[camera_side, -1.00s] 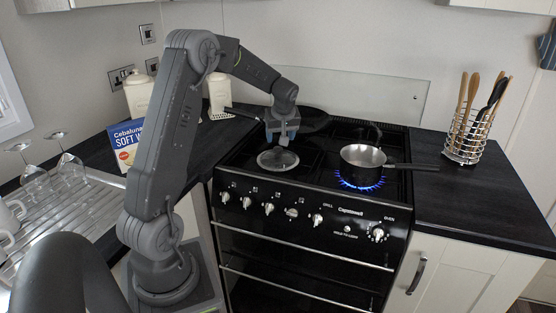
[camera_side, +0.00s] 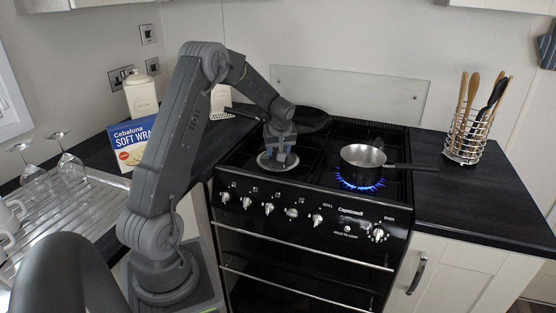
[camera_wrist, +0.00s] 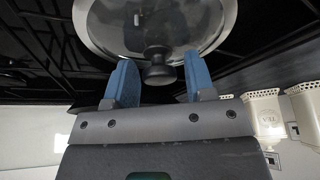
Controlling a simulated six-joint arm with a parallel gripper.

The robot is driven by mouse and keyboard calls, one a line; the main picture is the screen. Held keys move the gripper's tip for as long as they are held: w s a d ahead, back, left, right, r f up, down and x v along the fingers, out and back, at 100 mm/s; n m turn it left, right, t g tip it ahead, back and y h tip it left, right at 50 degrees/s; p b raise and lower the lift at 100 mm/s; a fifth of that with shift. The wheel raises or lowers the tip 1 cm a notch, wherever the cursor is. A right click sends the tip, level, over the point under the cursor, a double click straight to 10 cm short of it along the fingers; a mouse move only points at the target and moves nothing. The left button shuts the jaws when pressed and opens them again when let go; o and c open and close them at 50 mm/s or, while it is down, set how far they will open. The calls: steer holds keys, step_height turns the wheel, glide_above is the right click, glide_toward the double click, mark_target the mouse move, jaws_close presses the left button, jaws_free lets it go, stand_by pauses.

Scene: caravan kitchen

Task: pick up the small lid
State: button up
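The small lid (camera_side: 290,164) is round, with a light rim and a glassy top, and lies on the front left of the hob. In the wrist view the lid (camera_wrist: 110,28) fills the top middle, with its dark round knob (camera_wrist: 159,74) toward me. My gripper (camera_side: 279,157) is low over the lid, pointing down. In the wrist view the two blue fingers of my gripper (camera_wrist: 160,82) are apart, one on each side of the knob, with a gap showing on both sides. My gripper hides part of the lid in the side view.
A saucepan (camera_side: 362,156) sits over a lit blue flame (camera_side: 361,184) at front right, its handle pointing right. A dark frying pan (camera_side: 311,119) is on the back left of the hob.

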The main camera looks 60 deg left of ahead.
steer(key=c, duration=0.8)
steer(key=shift+r, duration=0.1)
steer(key=shift+c, duration=0.2)
